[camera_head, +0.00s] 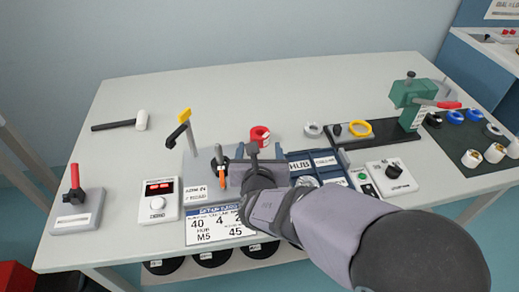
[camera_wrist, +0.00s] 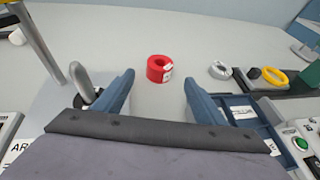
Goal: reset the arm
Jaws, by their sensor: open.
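My gripper (camera_head: 252,151) is over the middle of the table (camera_head: 225,93), in front of a red ring-shaped roll (camera_head: 260,134). In the wrist view its two blue fingers stand wide apart with nothing between them, and the red roll (camera_wrist: 159,68) lies on the table beyond the gap. My arm reaches in from the lower right of the head view and hides part of the station behind it.
A mallet (camera_head: 139,120), a red-handled lever (camera_head: 75,190) and a display box (camera_head: 159,199) are at left. A post with a yellow tip (camera_head: 185,115) stands near my gripper. A green press (camera_head: 409,95) and a yellow ring (camera_head: 359,127) are at right. The back middle is clear.

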